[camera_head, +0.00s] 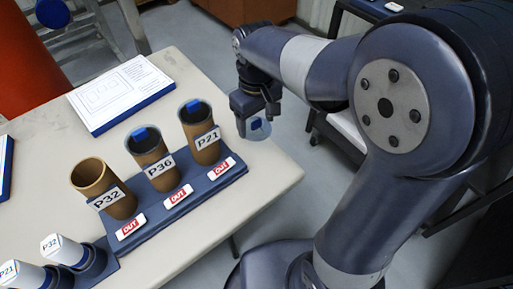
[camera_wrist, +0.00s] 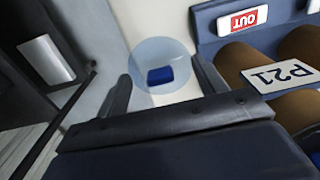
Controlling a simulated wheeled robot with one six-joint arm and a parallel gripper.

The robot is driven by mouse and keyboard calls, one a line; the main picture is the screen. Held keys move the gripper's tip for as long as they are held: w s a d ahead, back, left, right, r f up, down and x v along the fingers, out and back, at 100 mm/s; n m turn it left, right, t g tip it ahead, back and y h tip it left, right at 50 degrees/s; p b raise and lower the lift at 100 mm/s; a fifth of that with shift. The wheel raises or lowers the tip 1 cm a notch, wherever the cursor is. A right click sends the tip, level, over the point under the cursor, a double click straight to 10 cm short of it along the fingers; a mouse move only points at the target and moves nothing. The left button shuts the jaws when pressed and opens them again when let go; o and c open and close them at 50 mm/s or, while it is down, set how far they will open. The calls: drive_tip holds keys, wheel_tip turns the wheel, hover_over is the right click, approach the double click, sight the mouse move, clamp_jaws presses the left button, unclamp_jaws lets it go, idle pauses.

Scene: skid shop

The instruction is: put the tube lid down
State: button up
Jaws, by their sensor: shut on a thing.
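The tube lid (camera_head: 258,130) is a clear round disc with a blue knob. My gripper (camera_head: 256,117) is shut on it and holds it in the air, to the right of the tube rack, where it appears against the floor just past the table's edge. In the wrist view the lid (camera_wrist: 161,58) shows between the two dark fingers (camera_wrist: 163,88). Brown tube P32 (camera_head: 105,190) has an open top. Tubes P36 (camera_head: 150,152) and P21 (camera_head: 203,130) have blue-knobbed lids on top. All three stand in the blue rack (camera_head: 205,182), with red OUT labels in front.
The pale table (camera_head: 195,75) has bare room behind the rack and along its right edge. A white board (camera_head: 120,93) lies at the back. White-capped tubes (camera_head: 65,250) stand at the front left. A dark-framed cart (camera_head: 345,130) stands beyond the table.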

sight(256, 128)
wheel_tip(256, 128, down, 8)
drive_tip(key=shift+f+b, duration=0.2)
drive_tip(key=shift+b, duration=0.5)
drive_tip(key=o, duration=0.7)
drive_tip(key=shift+f, duration=0.1)
drive_tip(key=shift+c, duration=0.2)
wheel_tip(256, 128, up, 12)
drive_tip(key=shift+r+p, duration=0.15)
drive_tip(key=shift+p, duration=1.1)
drive_tip(key=shift+f+b, duration=0.75)
drive_tip(key=shift+f, duration=3)
